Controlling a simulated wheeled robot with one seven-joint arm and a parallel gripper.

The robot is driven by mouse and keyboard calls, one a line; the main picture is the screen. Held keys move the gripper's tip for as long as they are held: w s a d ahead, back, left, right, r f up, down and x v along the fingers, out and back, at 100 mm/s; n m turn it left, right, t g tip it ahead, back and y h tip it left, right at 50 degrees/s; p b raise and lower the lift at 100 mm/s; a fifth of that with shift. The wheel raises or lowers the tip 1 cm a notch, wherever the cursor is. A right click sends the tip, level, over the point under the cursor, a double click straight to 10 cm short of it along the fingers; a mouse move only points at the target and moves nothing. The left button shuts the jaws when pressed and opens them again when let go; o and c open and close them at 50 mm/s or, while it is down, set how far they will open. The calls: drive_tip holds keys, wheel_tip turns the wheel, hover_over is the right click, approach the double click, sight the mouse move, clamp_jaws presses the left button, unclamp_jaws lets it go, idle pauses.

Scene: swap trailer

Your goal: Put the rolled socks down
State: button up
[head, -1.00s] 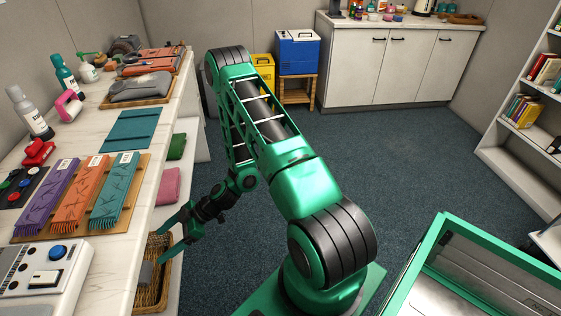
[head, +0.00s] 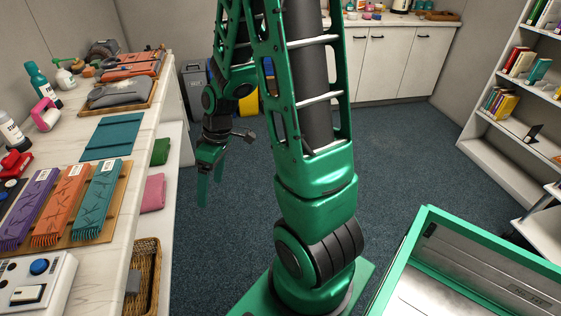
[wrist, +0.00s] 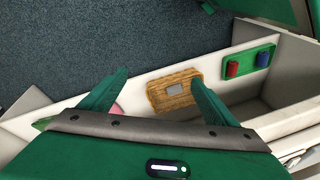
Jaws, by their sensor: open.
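My gripper (head: 206,185) is open, its two green fingers pointing down over the floor to the right of the counter. In the wrist view the fingers of my gripper (wrist: 160,78) stand apart with nothing held between them. A wicker basket (head: 154,258) stands on the low shelf beside the counter. In the wrist view the basket (wrist: 153,96) shows between the fingers, farther off. A small grey thing (head: 133,280) lies in the basket; I cannot tell whether it is the rolled socks. I see nothing else that is clearly rolled socks.
The counter (head: 112,270) at left holds purple, orange and teal scarves, a teal mat and bottles. Green and pink folded cloths (head: 152,192) lie on the shelf below. A green-rimmed metal bin (head: 405,262) stands at lower right. The blue carpet between is clear.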

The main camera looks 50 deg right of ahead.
drive_tip(key=s+d+r+m+h, duration=0.1)
drive_tip(key=s+d+r+m, duration=0.1)
drive_tip(key=s+r+m, duration=0.2)
drive_tip(key=s+d+r+m, duration=0.3)
drive_tip(key=s+r+m, duration=0.1)
drive_tip(key=s, duration=0.5)
drive_tip(key=s+d+r+m+g+h, duration=0.1)
drive_tip(key=s+d+r+m, duration=0.1)
drive_tip(key=s+r+m, duration=0.2)
drive_tip(key=s+r, duration=0.2)
drive_tip(key=s, duration=0.1)
drive_tip(key=shift+d+r+h, duration=0.15)
drive_tip(key=shift+d+h, duration=0.1)
drive_tip(key=shift+h, duration=0.05)
